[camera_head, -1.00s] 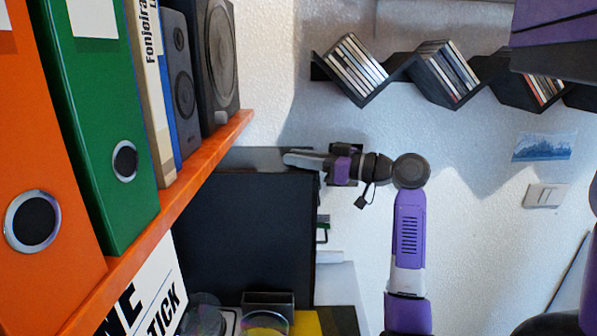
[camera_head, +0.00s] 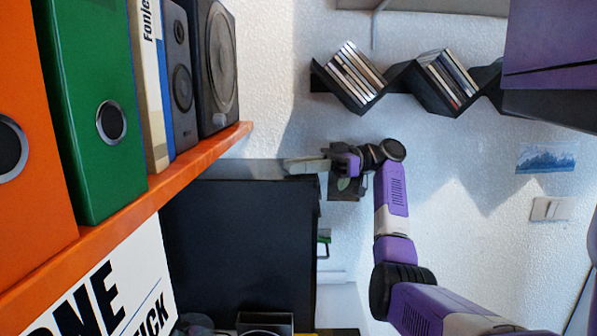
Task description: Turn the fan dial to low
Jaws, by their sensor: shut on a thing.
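My gripper (camera_head: 300,165) is at the end of my purple and grey arm, at the upper right edge of a large black box (camera_head: 240,245). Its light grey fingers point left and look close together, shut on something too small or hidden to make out. I cannot pick out a fan or its dial, nor its setting. A small dark plate-like piece (camera_head: 346,188) shows just below my wrist, partly covered by it; I cannot tell what it is.
An orange shelf (camera_head: 190,170) on the left holds an orange binder (camera_head: 35,190), a green binder (camera_head: 90,60), books and a speaker (camera_head: 215,70). Black zigzag disc shelves (camera_head: 398,80) hang on the wall above my arm. A light switch (camera_head: 550,208) is at right.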

